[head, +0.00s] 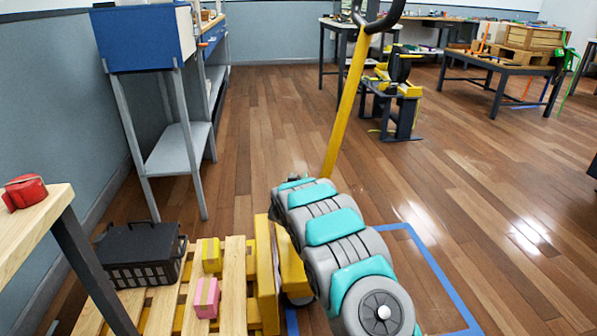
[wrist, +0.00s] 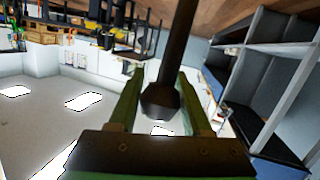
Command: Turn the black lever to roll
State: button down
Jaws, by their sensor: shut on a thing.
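A black lever (wrist: 166,90) shows in the wrist view as a dark bar with a thicker, blunt near end. My gripper (wrist: 160,80) has its two green fingers on either side of it and is shut on it. A yellow pallet-jack handle (head: 347,100) rises at a tilt in the head view, with a black loop grip (head: 384,18) at its top. The yellow jack body (head: 266,270) is partly hidden behind my grey and teal arm. My gripper cannot be made out in the head view, and the lever's marked positions cannot be read.
A wooden pallet (head: 232,290) at lower left bears a black basket (head: 140,250) and small pink and yellow blocks. A blue and grey bench (head: 180,150) stands at left. Blue tape (head: 440,275) marks the floor at right. Open wooden floor (head: 480,190) lies beyond.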

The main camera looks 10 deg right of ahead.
jog(key=shift+w+f+g+p, duration=0.15)
jog(key=shift+w+p, duration=0.7)
jog(key=shift+p, duration=0.2)
jog(key=shift+w+f+g+p, duration=0.15)
jog(key=shift+w+p, duration=0.7)
jog(key=shift+p, duration=0.2)
jog(key=c, duration=0.8)
grip_release()
jog(key=shift+f, duration=0.1)
jog(key=o, duration=0.4)
jog(key=shift+o, duration=0.2)
jog(key=shift+r, duration=0.2)
